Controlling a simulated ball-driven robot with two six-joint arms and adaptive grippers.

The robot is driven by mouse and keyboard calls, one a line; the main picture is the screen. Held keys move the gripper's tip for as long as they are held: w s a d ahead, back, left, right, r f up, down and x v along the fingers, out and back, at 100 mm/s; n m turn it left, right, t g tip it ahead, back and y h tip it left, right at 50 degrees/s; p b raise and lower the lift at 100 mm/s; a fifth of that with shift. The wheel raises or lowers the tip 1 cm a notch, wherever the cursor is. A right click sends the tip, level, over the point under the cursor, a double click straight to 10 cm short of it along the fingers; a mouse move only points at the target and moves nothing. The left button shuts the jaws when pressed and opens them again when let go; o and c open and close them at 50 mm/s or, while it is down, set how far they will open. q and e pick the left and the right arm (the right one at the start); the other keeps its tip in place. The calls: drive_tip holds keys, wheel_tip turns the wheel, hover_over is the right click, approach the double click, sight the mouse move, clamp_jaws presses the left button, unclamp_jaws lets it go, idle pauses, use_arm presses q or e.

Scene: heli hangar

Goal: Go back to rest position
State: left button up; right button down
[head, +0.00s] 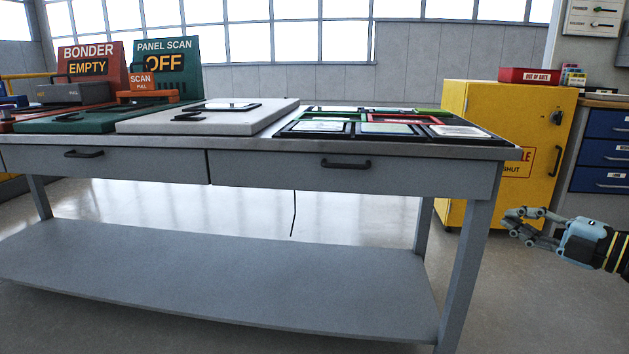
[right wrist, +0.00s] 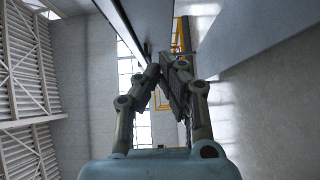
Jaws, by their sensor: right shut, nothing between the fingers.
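My right gripper (head: 517,226) is at the right edge of the head view, in front of the yellow cabinet and right of the bench's front leg. It is shut and empty, apart from the bench. In the right wrist view its fingers (right wrist: 158,75) come together at the tips with nothing between them. The bench underside and the floor show beyond them. My left gripper is in neither view.
A grey bench (head: 260,159) with two drawers and a lower shelf (head: 220,280) fills the middle. Framed panels (head: 395,124) and a white slab (head: 215,119) lie on top. A yellow cabinet (head: 510,110) stands behind right. Floor shows right of the bench.

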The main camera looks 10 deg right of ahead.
drive_tip(key=s+a+f+m+g+h+p, duration=0.2)
drive_tip(key=s+f+m+h+p, duration=0.2)
drive_tip(key=s+f+m, duration=0.55)
drive_tip(key=s+a+f+m+g+h+p, duration=0.15)
drive_tip(key=s+f+m+h+p, duration=0.25)
drive_tip(key=s+f, duration=0.95)
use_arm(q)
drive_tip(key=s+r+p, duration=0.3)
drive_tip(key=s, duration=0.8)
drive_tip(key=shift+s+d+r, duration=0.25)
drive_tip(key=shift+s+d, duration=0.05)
use_arm(e)
drive_tip(key=s+a+f+m+g, duration=0.3)
drive_tip(key=s+f, duration=0.2)
drive_tip(key=s, duration=0.6)
drive_tip(key=s+a+f+m+g+h, duration=0.1)
drive_tip(key=s+a+f+m+g, duration=0.2)
drive_tip(key=s, duration=0.9)
drive_tip(key=s+a+f+m+g, duration=0.3)
drive_tip(key=s+f+g, duration=0.2)
drive_tip(key=s+f, duration=0.3)
drive_tip(key=s, duration=0.4)
drive_tip(key=shift+a+f+m+h, duration=0.15)
drive_tip(key=shift+m+h, duration=0.15)
drive_tip(key=shift+m, duration=0.05)
drive_tip(key=shift+g, duration=0.25)
